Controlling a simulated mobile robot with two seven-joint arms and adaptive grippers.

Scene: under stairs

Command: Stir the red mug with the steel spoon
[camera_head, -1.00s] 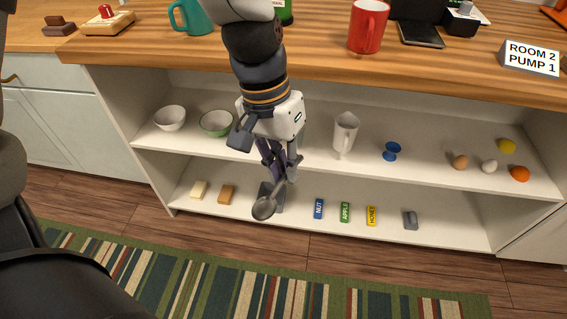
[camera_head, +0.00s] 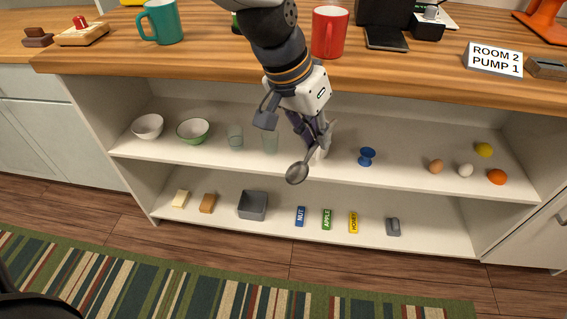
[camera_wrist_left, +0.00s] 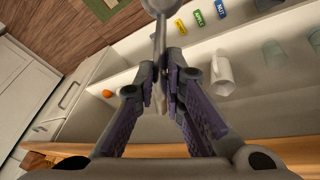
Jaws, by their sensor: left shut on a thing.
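The red mug (camera_head: 328,36) stands upright on the wooden counter, near its front edge. My left gripper (camera_head: 316,138) hangs in front of the shelves, below and in front of the counter edge. It is shut on the steel spoon (camera_head: 297,173), whose bowl points down and to the left, clear of the mug. In the left wrist view, the spoon (camera_wrist_left: 161,38) extends from between the fingertips (camera_wrist_left: 161,75). My right gripper is not in view.
The wooden counter (camera_head: 200,62) overhangs open shelves. A teal mug (camera_head: 163,22) stands left of the red mug, and a sign (camera_head: 494,59) stands to the right. A white pitcher (camera_wrist_left: 222,77) on the upper shelf is mostly hidden behind my gripper in the head view.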

